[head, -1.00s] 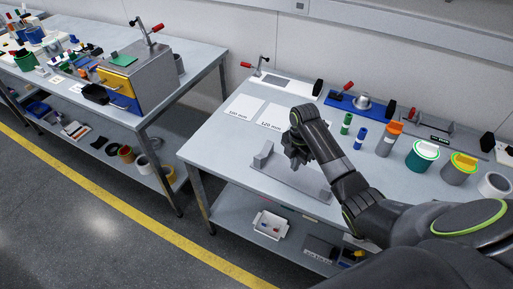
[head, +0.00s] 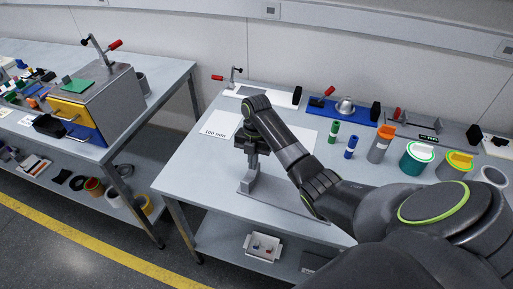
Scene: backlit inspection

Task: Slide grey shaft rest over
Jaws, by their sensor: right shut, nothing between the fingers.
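The grey shaft rest (head: 249,184) stands at the front edge of the right bench. It has a short upright at its left end and a long flat grey base (head: 290,219) running right, partly behind my right forearm. My right gripper (head: 251,158) points down at the top of the upright. It is shut with nothing held; I cannot tell whether its fingertips touch the upright. A white card marked "100 mm" (head: 214,131) lies left of the gripper. A second white card (head: 300,135) is partly hidden by my arm. My left gripper is out of view.
Behind are a red-handled clamp (head: 232,80) and a blue fixture (head: 345,108). Green (head: 334,132) and blue (head: 351,147) small cylinders and several larger containers stand to the right. A white bin (head: 262,248) sits on the lower shelf. The bench's left front is clear.

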